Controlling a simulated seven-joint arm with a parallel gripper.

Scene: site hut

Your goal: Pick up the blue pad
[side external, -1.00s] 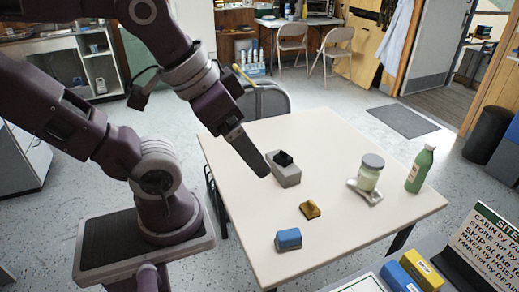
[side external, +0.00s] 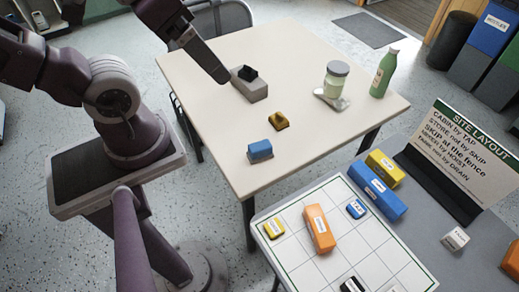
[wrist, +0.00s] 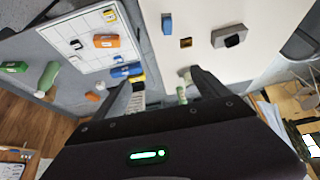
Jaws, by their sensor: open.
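The blue pad (side external: 260,149) sits on a grey base at the near left part of the cream table (side external: 320,53). In the wrist view the blue pad (wrist: 166,23) is near the top, beyond my fingers. My gripper (side external: 224,79) is above the table's far left part, beside a grey block with a black top (side external: 249,86). It is apart from the blue pad, with the yellow-brown block (side external: 278,121) lying between the grey block and the pad. In the wrist view my gripper (wrist: 162,78) has its two fingers spread, with nothing held between them.
A lidded jar (side external: 335,80) and a green bottle (side external: 384,73) stand on the table's right side. A lower bench holds a white grid board (side external: 290,222), an orange block (side external: 318,228), a long blue block (side external: 377,193) and a site layout sign (side external: 470,150). Bare tabletop surrounds the pad.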

